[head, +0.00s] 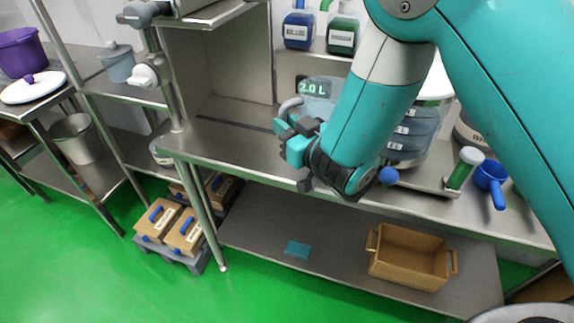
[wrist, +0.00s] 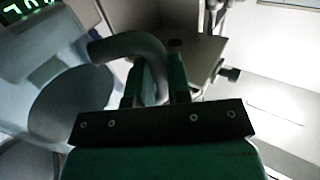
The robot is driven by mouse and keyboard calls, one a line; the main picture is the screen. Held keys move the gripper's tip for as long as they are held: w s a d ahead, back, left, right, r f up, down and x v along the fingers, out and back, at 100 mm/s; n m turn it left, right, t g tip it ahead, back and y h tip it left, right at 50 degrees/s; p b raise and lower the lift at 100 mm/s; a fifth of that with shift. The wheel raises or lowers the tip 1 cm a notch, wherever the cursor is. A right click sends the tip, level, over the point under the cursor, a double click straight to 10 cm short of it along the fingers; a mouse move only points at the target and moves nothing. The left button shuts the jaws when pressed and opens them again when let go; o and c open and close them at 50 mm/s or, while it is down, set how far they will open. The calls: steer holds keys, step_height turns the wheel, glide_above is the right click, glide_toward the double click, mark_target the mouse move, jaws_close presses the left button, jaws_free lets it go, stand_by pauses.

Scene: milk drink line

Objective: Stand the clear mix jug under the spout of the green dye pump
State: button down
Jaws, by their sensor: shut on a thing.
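The clear mix jug (head: 319,108) is at the back of the steel counter in the head view, partly hidden by my arm. Its grey curved handle points left. My gripper (head: 297,139) is shut on the handle. In the wrist view the jug (wrist: 55,75) fills the left side, and its handle (wrist: 130,45) runs between the two fingers of my gripper (wrist: 158,85). I cannot tell whether the jug's base touches the counter. The green dye pump (head: 342,35) stands on the shelf above, to the right of the jug. Its spout is not clear.
The blue dye pump (head: 298,30) stands left of the green one. A lit 2.0 L display (head: 314,87) shows at the jug. The counter's left part (head: 225,143) is clear.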

steer(key=shift+f+b, duration=0.6)
steer(key=shift+f, duration=2.65)
steer(key=shift+f, duration=0.2)
steer(key=c, duration=1.1)
jaws_free()
steer(key=shift+o, duration=0.2)
